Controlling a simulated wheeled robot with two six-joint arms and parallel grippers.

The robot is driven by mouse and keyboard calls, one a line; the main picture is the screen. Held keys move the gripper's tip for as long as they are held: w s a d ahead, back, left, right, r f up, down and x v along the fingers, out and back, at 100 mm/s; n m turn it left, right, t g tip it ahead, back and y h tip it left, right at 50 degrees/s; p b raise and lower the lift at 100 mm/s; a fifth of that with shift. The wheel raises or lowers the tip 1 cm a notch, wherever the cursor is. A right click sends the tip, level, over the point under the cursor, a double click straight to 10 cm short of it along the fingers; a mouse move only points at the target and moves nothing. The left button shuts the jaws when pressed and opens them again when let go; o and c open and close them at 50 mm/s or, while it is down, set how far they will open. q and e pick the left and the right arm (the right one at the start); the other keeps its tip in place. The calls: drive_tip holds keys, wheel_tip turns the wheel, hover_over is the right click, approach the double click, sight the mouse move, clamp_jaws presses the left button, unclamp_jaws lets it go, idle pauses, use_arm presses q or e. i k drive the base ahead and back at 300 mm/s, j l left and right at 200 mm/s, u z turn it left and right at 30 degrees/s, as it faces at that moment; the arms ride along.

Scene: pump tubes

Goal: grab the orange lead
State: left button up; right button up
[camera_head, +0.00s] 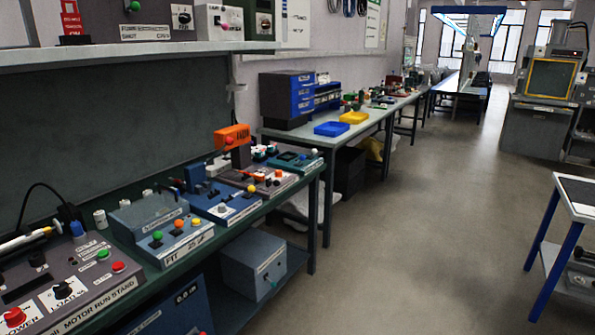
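I cannot make out a clearly orange lead in the head view. An orange block-shaped part (232,136) stands up at the back of the long green bench (312,177), above a grey unit with an orange-red button. A thin black cable (38,187) arches up at the left end of the bench. A pale rod-like tool with an orange-yellow part (25,239) lies on the motor run stand (70,270). Neither of my grippers shows.
Several control boxes fill the bench, including a blue-grey one (165,232) and a blue one (222,203). A grey box (253,265) sits on the lower shelf. A small blue-legged table (578,212) stands at the right. The grey floor (420,240) between is clear.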

sight(259, 177)
drive_tip(key=i+l+z, duration=0.35)
drive_tip(key=i, duration=0.45)
drive_tip(key=i+z, duration=0.35)
drive_tip(key=i, duration=0.45)
drive_tip(key=i+l+u, duration=0.1)
drive_tip(key=i+u, duration=0.35)
drive_tip(key=i+l+u, duration=0.45)
drive_tip(key=i, duration=0.15)
drive_tip(key=i+l+u, duration=0.4)
drive_tip(key=i+j, duration=0.05)
drive_tip(key=i, duration=0.05)
